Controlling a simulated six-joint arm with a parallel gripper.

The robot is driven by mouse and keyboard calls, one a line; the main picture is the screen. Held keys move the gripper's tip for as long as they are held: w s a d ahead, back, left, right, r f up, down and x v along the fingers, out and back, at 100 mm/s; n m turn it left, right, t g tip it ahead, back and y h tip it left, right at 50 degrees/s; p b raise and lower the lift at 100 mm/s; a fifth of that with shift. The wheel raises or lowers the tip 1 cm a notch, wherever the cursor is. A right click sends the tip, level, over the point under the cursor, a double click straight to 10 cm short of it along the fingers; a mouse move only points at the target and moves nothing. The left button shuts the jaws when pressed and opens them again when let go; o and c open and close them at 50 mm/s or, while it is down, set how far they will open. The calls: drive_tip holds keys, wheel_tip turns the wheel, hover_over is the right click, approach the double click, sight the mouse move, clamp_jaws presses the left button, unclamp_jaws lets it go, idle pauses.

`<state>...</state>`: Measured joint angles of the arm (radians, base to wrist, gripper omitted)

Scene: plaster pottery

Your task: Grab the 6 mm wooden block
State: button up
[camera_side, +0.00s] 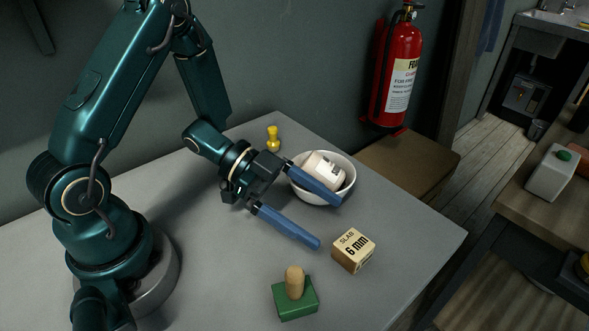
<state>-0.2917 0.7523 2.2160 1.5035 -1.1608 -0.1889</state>
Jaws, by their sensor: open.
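The wooden block (353,251) sits on the grey table near its right front part. The fingers point towards the lower right. The block lies just beyond the fingertips in the picture, near the tip of the lower finger. I cannot tell how high the fingers are above the table. The upper finger crosses in front of a white bowl.
The white bowl (343,189) holds a pale labelled container (321,171). A green block with a wooden knob (295,294) stands at the front. A small yellow object (273,139) stands at the back. The grey table (420,240) is clear right of the block, up to its edge.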

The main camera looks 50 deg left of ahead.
sight(357, 245)
drive_tip(key=shift+f, duration=0.6)
drive_tip(key=shift+w+d+f, duration=0.1)
drive_tip(key=shift+d+f, duration=0.1)
drive_tip(key=shift+d, duration=0.1)
drive_tip(key=shift+x, duration=3.4)
drive_tip(key=c, duration=1.2)
drive_tip(key=shift+r, duration=0.15)
